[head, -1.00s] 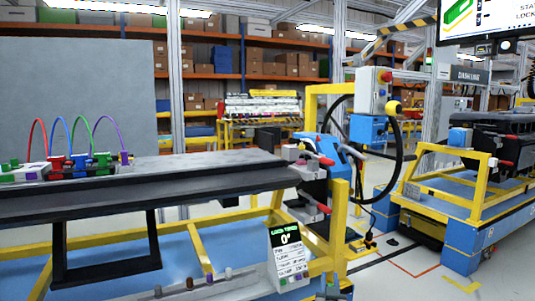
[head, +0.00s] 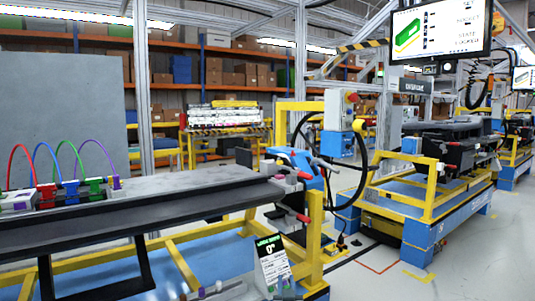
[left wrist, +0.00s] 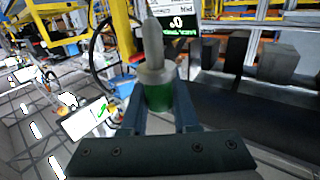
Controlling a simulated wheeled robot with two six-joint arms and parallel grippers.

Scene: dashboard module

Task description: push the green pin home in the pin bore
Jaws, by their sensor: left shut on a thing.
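The green pin (left wrist: 158,97) shows in the left wrist view, with a green body, a wider grey collar and a tapering grey tip pointing away from the gripper. My left gripper (left wrist: 158,112) is shut on its green part, one finger on each side. The pin tip is in front of a small display card (left wrist: 180,22), which appears upside down there; the same card (head: 271,262) stands at the front of the bench in the head view. In the head view my left gripper is not clearly made out. I cannot make out the pin bore. My right gripper is not in view.
A long dark beam (head: 120,212) lies across a yellow frame (head: 170,262). Coloured cable loops and connectors (head: 70,190) sit at its left end. A blue and grey unit with red levers (head: 298,180) stands at its right end. A screen (head: 437,30) hangs upper right.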

